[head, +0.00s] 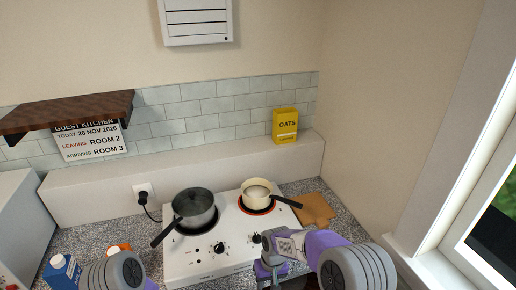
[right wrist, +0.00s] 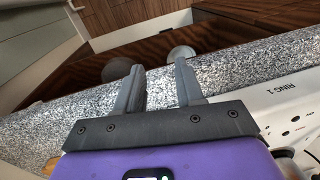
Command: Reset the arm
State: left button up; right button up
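My right arm enters the head view from the lower right. Its gripper (head: 270,274) points down at the front edge of the white hob (head: 190,262), by the knobs. In the right wrist view the two fingers of this gripper (right wrist: 158,75) stand apart with nothing between them, over the edge of the speckled counter (right wrist: 235,72). Of my left arm only a grey and purple link shows at the lower left of the head view; its gripper is out of view.
A blue carton (head: 62,272) stands at lower left. A yellow oats box (head: 285,125) is on the back ledge.

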jog(key=s+d+f+m+y+b, duration=0.1)
jog(key=s+d+f+m+b, duration=0.1)
jog(key=s+f, duration=0.8)
jog(key=s+d+f+m+t+y+b, duration=0.1)
jog(key=s+d+f+m+y+b, duration=0.1)
jog(key=s+f, duration=0.9)
jog(key=s+d+m+b, duration=0.1)
jog(key=d, duration=0.1)
jog(key=shift+s+d+f+m, duration=0.15)
jog(key=shift+d+f+m, duration=0.15)
jog(key=shift+d, duration=0.1)
